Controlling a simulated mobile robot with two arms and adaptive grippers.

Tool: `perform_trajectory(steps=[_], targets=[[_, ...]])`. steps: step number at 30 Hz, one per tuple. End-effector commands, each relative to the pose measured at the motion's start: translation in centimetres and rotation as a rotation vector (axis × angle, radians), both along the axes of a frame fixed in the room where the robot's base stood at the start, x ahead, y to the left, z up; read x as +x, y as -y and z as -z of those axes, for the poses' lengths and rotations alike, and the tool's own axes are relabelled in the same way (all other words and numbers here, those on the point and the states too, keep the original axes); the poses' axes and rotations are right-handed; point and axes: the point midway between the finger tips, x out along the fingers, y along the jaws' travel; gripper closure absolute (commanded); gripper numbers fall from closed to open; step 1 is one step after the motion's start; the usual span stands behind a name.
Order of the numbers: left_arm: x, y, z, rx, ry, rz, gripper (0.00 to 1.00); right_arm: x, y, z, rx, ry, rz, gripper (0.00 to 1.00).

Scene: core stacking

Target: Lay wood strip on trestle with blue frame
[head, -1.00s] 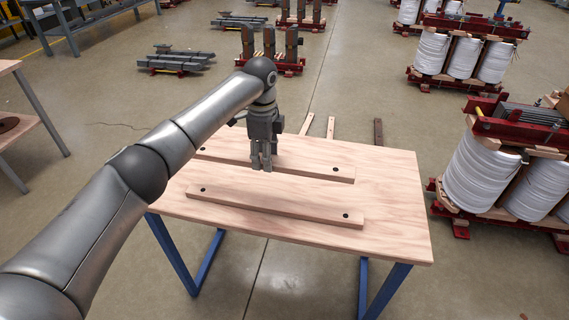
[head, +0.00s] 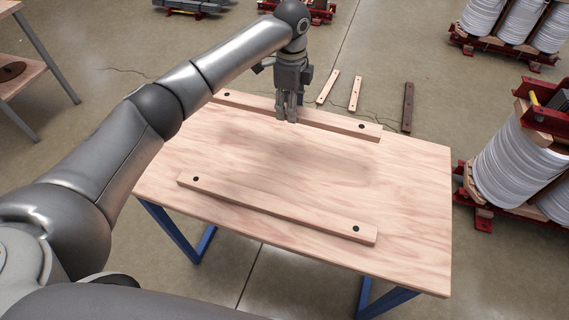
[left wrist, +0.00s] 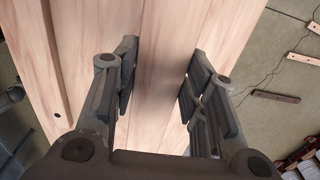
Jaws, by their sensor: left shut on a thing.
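The trestle, a light plywood table top (head: 405,200) on a blue frame, stands before me in the head view. A long pale wood strip (head: 335,123) with a dark hole near each end lies across its far side as seen. My left gripper (head: 288,120) is shut on this strip near its middle. It seems held above the top, with a soft shadow below. In the left wrist view the strip (left wrist: 165,60) runs between the two fingers (left wrist: 160,85). A second, similar strip (head: 275,209) lies on the near part of the top. My right gripper is not in view.
Two short pale pieces (head: 328,87) and a dark bar (head: 408,108) lie on the floor beyond the trestle. White coils (head: 510,160) on red stands are at the right. A wooden table (head: 20,75) is at the left. The top between the strips is clear.

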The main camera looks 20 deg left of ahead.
Motion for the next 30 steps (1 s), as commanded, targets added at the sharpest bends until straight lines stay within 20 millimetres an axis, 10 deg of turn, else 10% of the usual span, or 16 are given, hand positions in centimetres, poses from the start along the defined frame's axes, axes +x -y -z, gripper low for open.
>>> perform_trajectory(steps=[18, 30], targets=[[-9.1, 1.2, 6.0, 0.001, -0.001, 0.000, 0.98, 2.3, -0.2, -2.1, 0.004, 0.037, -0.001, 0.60], [-11.4, 1.5, 9.0, 0.001, -0.001, 0.000, 0.98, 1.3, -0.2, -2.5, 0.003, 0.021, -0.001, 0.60]])
